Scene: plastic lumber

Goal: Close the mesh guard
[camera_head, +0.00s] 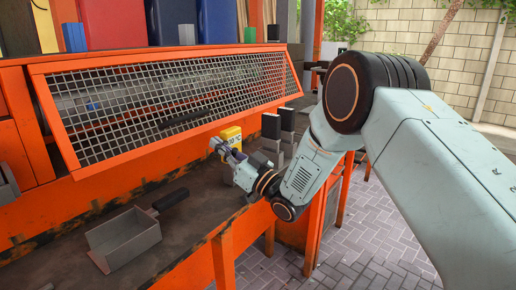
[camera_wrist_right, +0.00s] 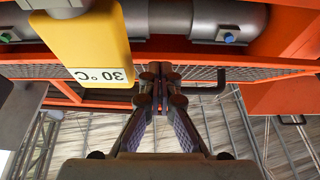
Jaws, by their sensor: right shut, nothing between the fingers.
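The mesh guard (camera_head: 170,97) is an orange-framed panel of metal mesh on the orange machine in the head view. It leans outward at a slant, with its lower edge standing out over the bench. A dark bar, seemingly its handle, (camera_head: 186,118) shows on the mesh. In the wrist view a strip of mesh (camera_wrist_right: 225,73) runs behind the fingers. My right gripper (camera_head: 216,146) is shut and empty, below the guard's lower edge and beside a yellow block; its closed fingertips show in the wrist view (camera_wrist_right: 160,72). My left gripper is out of view.
The yellow block marked 30 °C (camera_wrist_right: 90,45) is close beside my right gripper. Grey blocks with black tops (camera_head: 271,127) stand right of it. A grey scoop with a black handle (camera_head: 125,240) lies on the dark bench (camera_head: 190,215), whose front edge is near.

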